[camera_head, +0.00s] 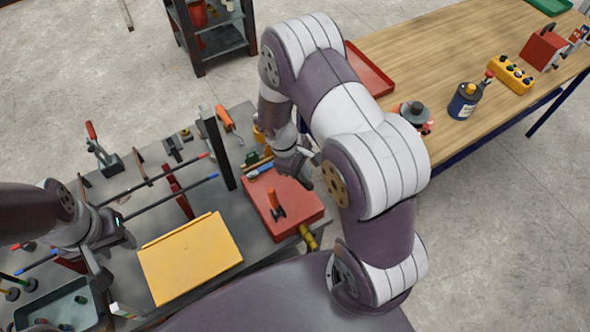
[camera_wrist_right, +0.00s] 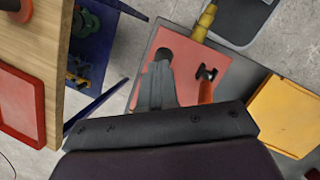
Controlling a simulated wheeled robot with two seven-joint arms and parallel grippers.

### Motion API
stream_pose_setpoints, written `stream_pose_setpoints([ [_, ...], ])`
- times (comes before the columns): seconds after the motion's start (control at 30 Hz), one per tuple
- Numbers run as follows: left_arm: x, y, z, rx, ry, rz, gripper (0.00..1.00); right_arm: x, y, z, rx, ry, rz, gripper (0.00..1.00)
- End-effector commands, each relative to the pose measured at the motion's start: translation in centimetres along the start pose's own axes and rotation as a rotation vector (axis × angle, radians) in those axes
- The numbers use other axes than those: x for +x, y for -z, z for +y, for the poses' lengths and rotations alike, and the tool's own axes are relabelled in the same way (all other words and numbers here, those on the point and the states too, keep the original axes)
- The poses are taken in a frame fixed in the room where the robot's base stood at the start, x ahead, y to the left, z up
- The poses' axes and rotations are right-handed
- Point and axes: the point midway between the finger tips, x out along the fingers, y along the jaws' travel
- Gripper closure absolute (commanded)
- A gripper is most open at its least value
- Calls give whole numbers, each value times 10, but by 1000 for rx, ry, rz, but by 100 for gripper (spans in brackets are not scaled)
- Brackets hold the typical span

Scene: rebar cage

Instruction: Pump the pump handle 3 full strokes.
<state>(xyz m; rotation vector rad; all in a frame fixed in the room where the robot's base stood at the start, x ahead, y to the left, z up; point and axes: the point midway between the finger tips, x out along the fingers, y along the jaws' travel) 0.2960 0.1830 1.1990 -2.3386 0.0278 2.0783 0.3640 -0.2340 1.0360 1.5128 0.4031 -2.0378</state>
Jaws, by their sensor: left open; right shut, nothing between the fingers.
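A red box (camera_head: 288,213) sits at the right end of the grey bench, with a brass fitting (camera_head: 309,237) at its near corner. A short orange handle (camera_head: 272,198) with a dark end stands on its top; it looks like the pump handle, and it also shows in the right wrist view (camera_wrist_right: 206,90). My right gripper (camera_head: 307,182) is over the box's far right part, apart from the orange handle; its closed grey fingers show in the right wrist view (camera_wrist_right: 163,57) with nothing between them. My left gripper (camera_head: 125,238) is open and empty at the left, beside the yellow plate.
A yellow plate (camera_head: 190,258) lies left of the red box. Rods with red and blue ends (camera_head: 172,197), a dark post (camera_head: 216,150) and clamps crowd the bench. A grey tray (camera_head: 62,308) is at the lower left. A wooden table (camera_head: 435,50) stands right, beyond my right arm.

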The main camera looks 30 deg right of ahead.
Motion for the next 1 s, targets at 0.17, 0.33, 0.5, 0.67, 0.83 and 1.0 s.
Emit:
stream_pose_setpoints([
  [0.17, 8, -1, 0, 0, 0, 0, 57, 11, 0, -3, 0, 1, -1, 100],
  [0.33, 9, -1, 0, 0, 0, 0, 57, 12, -1, -4, 1, 0, 0, 100],
  [0.5, 8, -1, 0, 0, 0, 0, 57, 12, -1, -4, 0, 0, 0, 100],
  [0.67, 13, -2, 0, 0, 0, 0, 57, 19, -1, -6, 0, 0, 0, 100],
  [0.83, 19, -2, 0, 0, 0, 0, 57, 26, -2, -9, -1, 0, 0, 100],
  [1.0, 18, -2, 0, 0, 0, 0, 57, 25, -3, -9, 0, 0, 0, 100],
])
